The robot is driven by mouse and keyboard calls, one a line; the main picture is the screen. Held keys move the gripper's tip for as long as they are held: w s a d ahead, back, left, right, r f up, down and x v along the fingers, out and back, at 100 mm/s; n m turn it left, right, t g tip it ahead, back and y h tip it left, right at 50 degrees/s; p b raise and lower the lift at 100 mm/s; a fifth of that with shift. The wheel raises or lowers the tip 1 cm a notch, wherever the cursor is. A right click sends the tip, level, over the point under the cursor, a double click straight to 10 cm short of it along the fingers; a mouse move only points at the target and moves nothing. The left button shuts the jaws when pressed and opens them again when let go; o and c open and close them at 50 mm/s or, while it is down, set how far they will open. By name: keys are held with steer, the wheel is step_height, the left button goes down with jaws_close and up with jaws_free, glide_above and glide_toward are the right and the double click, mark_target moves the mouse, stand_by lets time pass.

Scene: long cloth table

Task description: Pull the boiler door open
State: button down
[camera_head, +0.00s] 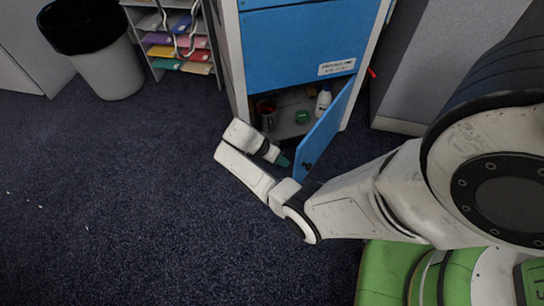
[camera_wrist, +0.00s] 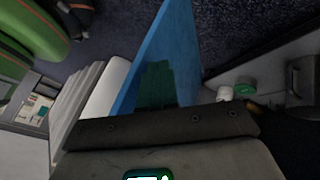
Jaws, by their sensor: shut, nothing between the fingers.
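The blue boiler door (camera_head: 326,128) stands partly open at the bottom of the blue-fronted cabinet (camera_head: 300,42), swung out from its right side. Its free edge points toward me, and the lit inside shows to its left. My gripper (camera_head: 283,161) is low at the door's free edge, on the opening side. In the wrist view the dark green fingers (camera_wrist: 157,82) are together with nothing between them. They overlap the blue door (camera_wrist: 172,45) there; I cannot tell if they touch it.
Inside the cabinet are a white bottle (camera_head: 323,100), a green-topped item (camera_head: 302,117) and a dark red can (camera_head: 266,110). A waste bin (camera_head: 108,68) and paper rack (camera_head: 160,70) stand left. A grey panel (camera_head: 407,75) stands right. Carpet (camera_head: 120,190) is clear at left.

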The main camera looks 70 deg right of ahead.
mark_target(295, 168)
steer(key=shift+s+a+r, duration=0.1)
steer(key=shift+s+a, duration=0.1)
steer(key=shift+s, duration=0.45)
steer(key=shift+s+a+r, duration=0.1)
steer(key=shift+s+a, duration=0.1)
steer(key=shift+s, duration=0.4)
steer(key=shift+f, duration=0.1)
steer(key=shift+s+a+p, duration=0.25)
steer(key=shift+s+p, duration=0.2)
steer(key=shift+s, duration=0.15)
steer(key=s+a+n+t+h+p, duration=0.25)
steer(key=s+n+p, duration=0.45)
steer(key=s, duration=1.7)
steer(key=s+d+n, duration=0.1)
steer(key=s+d, duration=0.2)
steer(key=s, duration=0.3)
steer(key=s+d+n+t+h+b, duration=0.1)
steer(key=s+d, duration=0.2)
steer(key=s, duration=0.3)
steer(key=s+d+n+t+h, duration=0.1)
steer(key=s+d, duration=0.3)
steer(key=s, duration=0.3)
steer(key=shift+n, duration=0.3)
